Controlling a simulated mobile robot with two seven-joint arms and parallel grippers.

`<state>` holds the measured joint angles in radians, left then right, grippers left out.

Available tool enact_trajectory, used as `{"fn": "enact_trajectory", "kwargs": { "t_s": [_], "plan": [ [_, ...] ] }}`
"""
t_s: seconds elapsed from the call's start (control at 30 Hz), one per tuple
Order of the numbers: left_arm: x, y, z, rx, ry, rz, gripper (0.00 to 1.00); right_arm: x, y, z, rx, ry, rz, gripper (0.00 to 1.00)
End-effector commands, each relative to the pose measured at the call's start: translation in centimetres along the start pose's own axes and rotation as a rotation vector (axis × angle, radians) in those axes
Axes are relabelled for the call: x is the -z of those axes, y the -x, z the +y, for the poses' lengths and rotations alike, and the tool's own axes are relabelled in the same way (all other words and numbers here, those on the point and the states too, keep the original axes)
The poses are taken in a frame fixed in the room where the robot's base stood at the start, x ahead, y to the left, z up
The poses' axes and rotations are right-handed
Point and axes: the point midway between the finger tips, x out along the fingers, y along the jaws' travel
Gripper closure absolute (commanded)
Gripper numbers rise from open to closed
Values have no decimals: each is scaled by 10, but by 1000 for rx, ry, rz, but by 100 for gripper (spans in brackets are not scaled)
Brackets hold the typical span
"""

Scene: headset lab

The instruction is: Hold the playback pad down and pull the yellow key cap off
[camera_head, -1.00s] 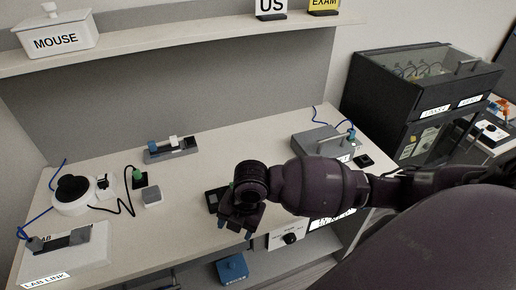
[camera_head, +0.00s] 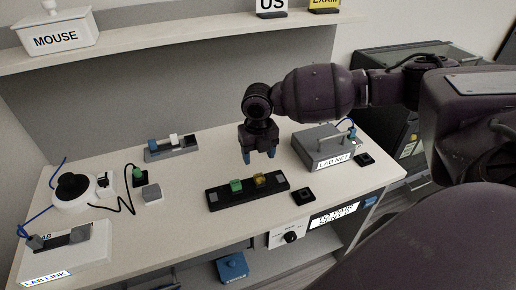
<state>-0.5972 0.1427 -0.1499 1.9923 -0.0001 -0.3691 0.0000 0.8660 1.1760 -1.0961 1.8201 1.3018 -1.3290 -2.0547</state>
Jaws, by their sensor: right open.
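A long black pad (camera_head: 224,198), taken to be the playback pad, lies near the front of the table. It bears a green cap (camera_head: 236,185) and, right of it, the yellow key cap (camera_head: 260,179). The yellow cap sits on the pad. My right gripper (camera_head: 258,156) is open and empty, fingers pointing down. In the picture it is just above the yellow cap, apart from it. My left gripper is not in view.
A grey LAB NET box (camera_head: 314,149) with a handle stands right of the gripper. A small black block (camera_head: 303,194) lies right of the pad. A grey block with caps (camera_head: 171,150) is behind. A white round device (camera_head: 77,199) and LAB LINK stand (camera_head: 70,263) are left.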

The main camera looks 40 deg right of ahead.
Motion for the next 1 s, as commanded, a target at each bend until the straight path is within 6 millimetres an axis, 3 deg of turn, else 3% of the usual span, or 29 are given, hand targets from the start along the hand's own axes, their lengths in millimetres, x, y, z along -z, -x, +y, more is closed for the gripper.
{"fn": "enact_trajectory", "kwargs": {
  "t_s": [0.3,0.5,1.0],
  "plan": [
    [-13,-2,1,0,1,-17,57,0,-53,0,1,-2,2,38],
    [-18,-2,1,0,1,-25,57,0,-76,0,1,-1,0,38],
    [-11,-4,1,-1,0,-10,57,0,-87,0,0,-1,-1,38]
  ]
}}
